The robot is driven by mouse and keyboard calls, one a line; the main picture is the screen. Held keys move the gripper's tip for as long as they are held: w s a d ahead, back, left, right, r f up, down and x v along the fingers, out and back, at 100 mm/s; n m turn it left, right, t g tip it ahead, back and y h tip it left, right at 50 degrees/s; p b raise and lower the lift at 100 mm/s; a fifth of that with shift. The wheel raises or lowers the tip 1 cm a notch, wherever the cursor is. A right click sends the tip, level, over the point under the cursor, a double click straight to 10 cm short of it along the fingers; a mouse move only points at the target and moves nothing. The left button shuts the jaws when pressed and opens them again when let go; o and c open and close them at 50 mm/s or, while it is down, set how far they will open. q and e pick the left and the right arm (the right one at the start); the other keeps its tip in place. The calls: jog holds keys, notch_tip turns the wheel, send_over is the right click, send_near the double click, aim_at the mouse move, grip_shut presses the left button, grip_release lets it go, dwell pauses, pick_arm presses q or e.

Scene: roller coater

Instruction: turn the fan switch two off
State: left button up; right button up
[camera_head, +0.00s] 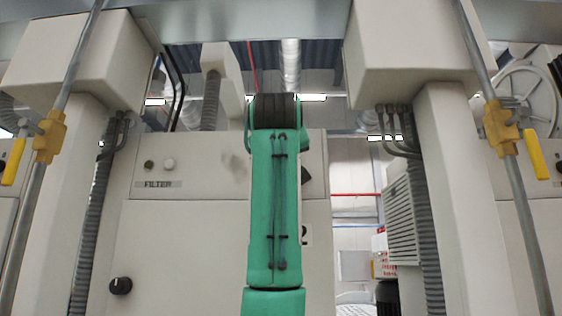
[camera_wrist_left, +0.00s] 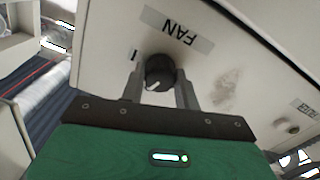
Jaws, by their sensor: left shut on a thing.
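A round black fan knob (camera_wrist_left: 160,73) with a white pointer mark sits on a pale panel, under an upside-down FAN label (camera_wrist_left: 177,29) in the left wrist view. A small dark mark stands left of it. My left gripper (camera_wrist_left: 159,80) has one finger on each side of the knob and is shut on it. The white pointer points down and left in that view. In the head view my green left arm rises in the middle and hides its gripper and this knob. My right gripper is not in view.
The pale cabinet (camera_head: 180,235) has a FILTER label (camera_head: 158,184), two small buttons above it and another black knob (camera_head: 120,286) lower left. Pale posts and pipes with yellow-handled valves (camera_head: 50,137) stand on both sides.

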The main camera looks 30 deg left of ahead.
pick_arm(q)
jog(key=n, duration=0.4)
jog(key=shift+n, duration=0.3)
dwell(0.3)
jog(key=o, duration=1)
